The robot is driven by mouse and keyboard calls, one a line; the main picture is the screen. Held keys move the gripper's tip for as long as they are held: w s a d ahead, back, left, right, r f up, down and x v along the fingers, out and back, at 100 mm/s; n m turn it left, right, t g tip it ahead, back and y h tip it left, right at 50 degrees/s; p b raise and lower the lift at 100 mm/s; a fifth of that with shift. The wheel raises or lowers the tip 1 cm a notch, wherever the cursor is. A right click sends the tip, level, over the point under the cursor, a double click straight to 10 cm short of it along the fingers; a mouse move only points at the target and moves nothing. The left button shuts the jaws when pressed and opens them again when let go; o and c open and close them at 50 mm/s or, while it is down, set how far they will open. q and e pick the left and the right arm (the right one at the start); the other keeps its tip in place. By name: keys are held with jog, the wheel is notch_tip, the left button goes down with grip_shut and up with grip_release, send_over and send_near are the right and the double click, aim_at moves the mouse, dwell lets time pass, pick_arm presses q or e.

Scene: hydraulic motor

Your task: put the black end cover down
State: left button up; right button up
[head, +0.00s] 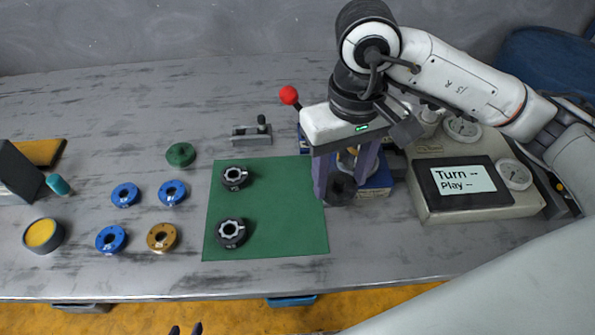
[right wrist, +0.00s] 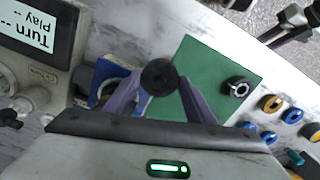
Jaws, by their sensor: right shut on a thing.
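The black end cover (right wrist: 158,77) is a dark round piece with a small hole, between the tips of my right gripper's purple fingers (right wrist: 162,88). In the head view the right gripper (head: 342,190) hangs just right of the green mat (head: 268,215), with the dark cover (head: 340,190) partly hidden by the fingers. I cannot tell how high it is held. Two black rings with grey centres, an upper one (head: 235,178) and a lower one (head: 231,233), lie on the mat. Only the fingertips of my left gripper (head: 185,329) show at the bottom edge, apart and empty.
A blue fixture (head: 377,184) stands behind the right gripper, largely hidden. A beige device with a screen (head: 463,180) stands right of it. A red-knobbed lever (head: 289,95) rises behind. Several blue discs (head: 126,195) and a bronze one (head: 161,237) lie left. The mat's right half is clear.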

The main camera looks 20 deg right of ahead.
jog(key=a+r+p, duration=0.1)
jog(key=a+r, duration=0.1)
jog(key=shift+w+a, duration=0.1)
jog(key=shift+a, duration=0.25)
jog(key=a+f+p, duration=0.1)
jog(key=s+a+f, duration=0.1)
jog(key=a, duration=0.1)
jog(key=a+f+p, duration=0.1)
jog(key=a+f, duration=0.1)
jog(key=shift+s+p, duration=0.25)
jog(key=shift+p, duration=0.05)
notch_tip(320, 180, down, 4)
jog(key=shift+r, duration=0.15)
jog(key=shift+f, duration=0.35)
jog(key=shift+w, duration=0.1)
jog(key=shift+f, duration=0.25)
jog(key=o, duration=1.3)
jog(key=shift+r, duration=0.1)
